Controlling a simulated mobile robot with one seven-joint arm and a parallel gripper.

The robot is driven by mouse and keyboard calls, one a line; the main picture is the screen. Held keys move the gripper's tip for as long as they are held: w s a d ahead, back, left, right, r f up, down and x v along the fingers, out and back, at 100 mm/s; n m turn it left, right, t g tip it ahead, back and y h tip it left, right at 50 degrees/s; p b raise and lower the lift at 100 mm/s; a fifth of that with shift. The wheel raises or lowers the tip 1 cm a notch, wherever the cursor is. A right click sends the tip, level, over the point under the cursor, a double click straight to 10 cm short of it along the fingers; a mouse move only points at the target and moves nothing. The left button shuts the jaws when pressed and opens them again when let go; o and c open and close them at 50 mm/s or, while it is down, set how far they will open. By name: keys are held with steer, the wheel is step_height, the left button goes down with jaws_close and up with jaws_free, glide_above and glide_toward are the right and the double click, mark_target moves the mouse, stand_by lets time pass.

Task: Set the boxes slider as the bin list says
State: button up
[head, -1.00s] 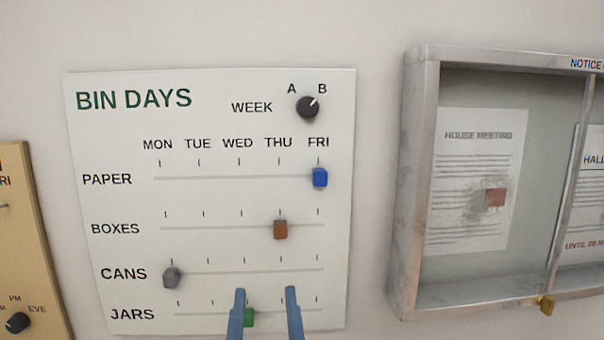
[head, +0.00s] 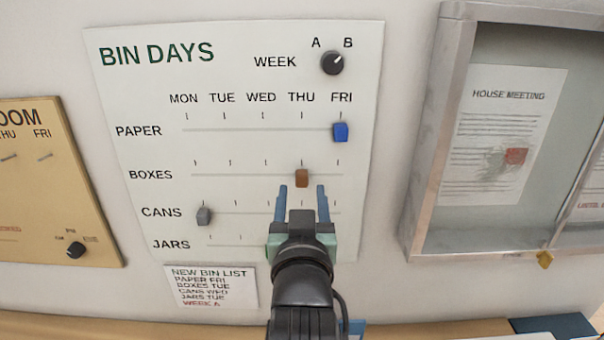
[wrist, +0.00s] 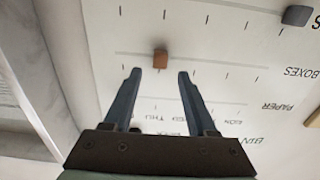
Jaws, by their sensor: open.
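The brown boxes slider (head: 302,178) sits at THU on the BOXES row of the white BIN DAYS panel (head: 235,80). It also shows in the wrist view (wrist: 160,58), just beyond and between the fingertips. The bin list (head: 210,288) below the panel reads PAPER FRI, BOXES TUE, CANS WED, JARS TUE, WEEK A. My gripper (head: 302,195) is open and empty, its blue fingers just below the boxes slider in the head view. In the wrist view my gripper (wrist: 158,76) shows no contact with it. The jars slider is hidden behind my gripper.
The blue paper slider (head: 340,132) is at FRI and the grey cans slider (head: 203,215) at MON. The week knob (head: 332,62) points toward B. A framed notice cabinet (head: 428,140) juts out at right; a tan board (head: 105,190) hangs at left.

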mark_target(302, 179)
steer(key=shift+w+p, duration=0.55)
steer(key=shift+w, duration=1.55)
jaws_close()
